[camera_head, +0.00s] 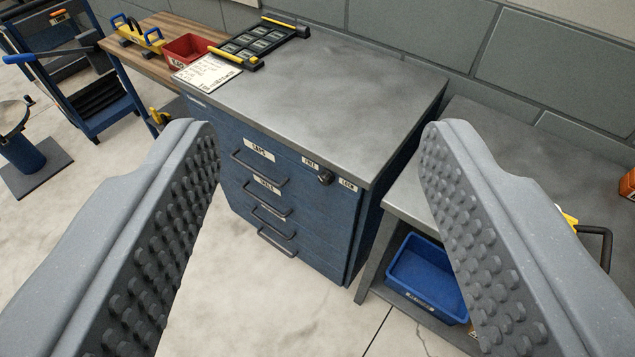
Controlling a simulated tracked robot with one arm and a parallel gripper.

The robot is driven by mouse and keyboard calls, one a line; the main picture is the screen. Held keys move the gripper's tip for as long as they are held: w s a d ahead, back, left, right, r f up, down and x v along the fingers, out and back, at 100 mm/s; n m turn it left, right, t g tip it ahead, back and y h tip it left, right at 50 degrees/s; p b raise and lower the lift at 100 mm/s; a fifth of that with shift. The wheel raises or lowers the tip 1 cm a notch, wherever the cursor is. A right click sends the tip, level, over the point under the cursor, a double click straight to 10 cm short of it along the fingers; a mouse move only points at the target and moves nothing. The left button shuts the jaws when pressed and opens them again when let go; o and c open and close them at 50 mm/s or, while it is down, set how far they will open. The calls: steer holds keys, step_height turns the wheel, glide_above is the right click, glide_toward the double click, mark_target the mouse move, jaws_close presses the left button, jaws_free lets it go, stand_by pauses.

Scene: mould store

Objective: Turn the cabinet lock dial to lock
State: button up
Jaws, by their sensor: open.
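The blue drawer cabinet (310,225) with a grey metal top stands ahead, seen from above. Its small black lock dial (325,177) is at the upper right of the drawer front, between a label on its left that seems to read "FREE" (310,163) and a label on its right that seems to read "LOCK" (348,184). The dial is too small to tell which way it points. My gripper (320,140) is wide open and empty, with its two grey studded fingers at left and right. The dial shows between the fingers, farther off, and nothing touches it.
A red bin (188,50), a paper sheet (207,72) and a black rack with yellow ends (258,42) are at the top's left. A lower grey bench (500,140) with a blue bin (428,278) stands at right. A blue cart (95,110) is at left. The floor before the cabinet is clear.

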steer(key=w+a+f+y+p, duration=0.1)
steer(key=w+a+f, duration=0.15)
steer(key=w, duration=0.35)
steer(key=w+a+f+t+p, duration=0.1)
steer(key=w+a+f, duration=0.15)
steer(key=w, duration=0.45)
steer(key=w+a+f+y+p, duration=0.1)
steer(key=w+a+f, duration=0.1)
steer(key=w+a, duration=0.3)
steer(key=w+a+f+m+h+p, duration=0.2)
steer(key=w+f+m+h, duration=0.15)
steer(key=w+f, duration=0.95)
steer(key=m+g+h+p, duration=0.2)
steer(key=m+h+p, duration=0.2)
steer(key=h, duration=0.5)
glide_toward(322, 182)
steer(key=b+x, duration=0.1)
steer(key=x, duration=0.6)
steer(key=shift+d, duration=0.15)
steer(key=shift+w+d+r, duration=0.1)
steer(key=shift+w+d, duration=0.3)
steer(key=shift+w, duration=0.2)
